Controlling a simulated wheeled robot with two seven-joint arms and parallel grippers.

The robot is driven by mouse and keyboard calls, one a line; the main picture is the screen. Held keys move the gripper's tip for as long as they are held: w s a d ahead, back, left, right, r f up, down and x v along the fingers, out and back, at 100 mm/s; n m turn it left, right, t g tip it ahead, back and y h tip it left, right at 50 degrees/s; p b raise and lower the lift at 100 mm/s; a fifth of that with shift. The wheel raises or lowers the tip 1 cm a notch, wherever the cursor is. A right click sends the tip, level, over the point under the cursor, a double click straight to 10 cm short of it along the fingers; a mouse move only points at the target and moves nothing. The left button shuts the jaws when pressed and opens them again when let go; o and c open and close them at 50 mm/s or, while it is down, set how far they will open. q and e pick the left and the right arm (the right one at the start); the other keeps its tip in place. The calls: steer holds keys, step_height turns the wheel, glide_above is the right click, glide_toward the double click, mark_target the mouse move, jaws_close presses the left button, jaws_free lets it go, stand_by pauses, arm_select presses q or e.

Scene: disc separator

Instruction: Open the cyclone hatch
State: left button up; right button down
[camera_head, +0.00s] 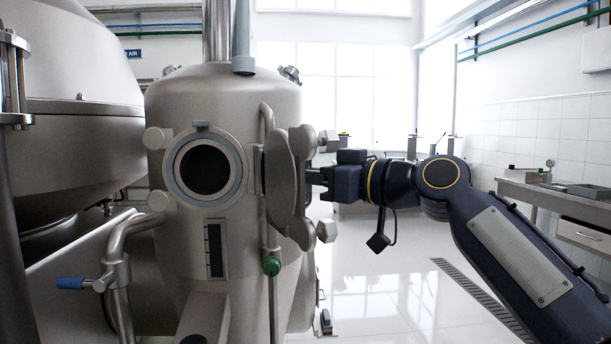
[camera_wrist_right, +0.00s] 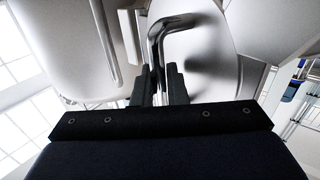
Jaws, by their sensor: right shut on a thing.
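The cyclone (camera_head: 225,100) is a grey metal vessel with a round hatch opening (camera_head: 208,169), dark inside and uncovered. The hatch door (camera_head: 283,180) stands swung out to the right of the opening, seen nearly edge-on. My right gripper (camera_head: 318,181) is at the door's right-hand face. In the right wrist view my right gripper (camera_wrist_right: 162,84) is shut on the door's bent metal handle (camera_wrist_right: 178,24), with the shiny hatch door (camera_wrist_right: 208,50) behind it. My left gripper is not in view.
A pipe with a blue-handled valve (camera_head: 75,283) stands at lower left, and a thin pipe with a green knob (camera_head: 272,266) runs beside the door. A large vessel (camera_head: 75,130) fills the left. A bench (camera_head: 560,192) is at right; the floor (camera_head: 390,290) between is clear.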

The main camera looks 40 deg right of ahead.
steer(key=c, duration=1.8)
jaws_free()
steer(key=v, duration=0.8)
steer(key=shift+f+p, duration=0.1)
steer(key=shift+p, duration=0.2)
steer(key=shift+w, duration=0.1)
